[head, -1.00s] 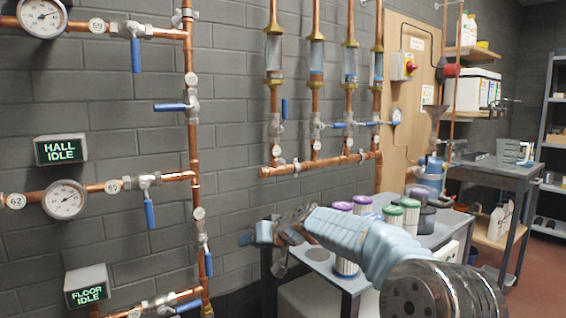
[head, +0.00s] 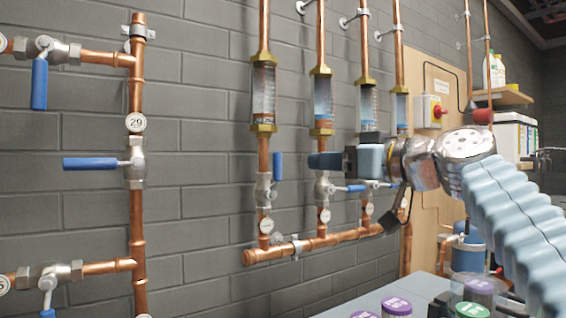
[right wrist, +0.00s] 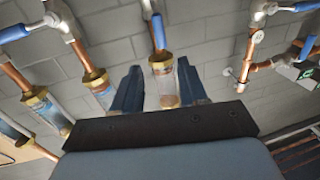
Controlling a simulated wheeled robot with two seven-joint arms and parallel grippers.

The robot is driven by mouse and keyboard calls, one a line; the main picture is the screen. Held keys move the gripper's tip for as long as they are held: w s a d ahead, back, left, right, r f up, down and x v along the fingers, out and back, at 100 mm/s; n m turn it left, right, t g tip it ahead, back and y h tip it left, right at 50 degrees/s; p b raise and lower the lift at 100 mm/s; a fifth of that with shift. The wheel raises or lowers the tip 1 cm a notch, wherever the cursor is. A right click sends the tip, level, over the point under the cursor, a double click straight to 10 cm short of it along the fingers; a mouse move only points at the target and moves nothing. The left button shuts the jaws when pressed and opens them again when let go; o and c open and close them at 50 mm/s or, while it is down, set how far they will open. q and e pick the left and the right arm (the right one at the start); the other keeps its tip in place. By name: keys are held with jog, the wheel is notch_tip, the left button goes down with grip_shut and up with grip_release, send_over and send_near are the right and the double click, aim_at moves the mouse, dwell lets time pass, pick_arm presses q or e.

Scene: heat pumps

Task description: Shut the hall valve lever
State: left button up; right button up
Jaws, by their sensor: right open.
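My right gripper (head: 314,160) reaches in from the right and points left, in front of the row of sight-glass pipes. Its two dark fingers are apart and empty in the right wrist view (right wrist: 160,88). A blue lever (head: 277,166) hangs upright at the leftmost sight-glass pipe, left of and apart from the fingertips; it also shows in the wrist view (right wrist: 158,30). Another blue lever (head: 90,163) points left from the left riser, by tag 29. A further blue lever (head: 39,83) hangs down at upper left. No readable hall label shows now, so I cannot tell which lever is the hall one. My left gripper is not in view.
A copper manifold (head: 320,242) runs below the sight glasses. Blue levers (head: 349,188) lie sideways there, partly behind my gripper. A table with purple- and green-capped containers (head: 396,306) stands below. Open wall lies between the left riser (head: 137,220) and the manifold.

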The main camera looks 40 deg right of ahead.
aim_at(281, 160)
jog(key=w+p, duration=0.1)
jog(key=w, duration=0.3)
jog(key=w+p, duration=0.1)
jog(key=w, duration=0.3)
jog(key=w+a+p, duration=0.1)
jog(key=w, duration=0.3)
jog(key=shift+w+r+p, duration=0.1)
jog(key=shift+w+p, duration=0.1)
jog(key=shift+p, duration=0.2)
jog(key=shift+w+a, duration=0.15)
jog(key=shift+w, duration=0.4)
grip_shut()
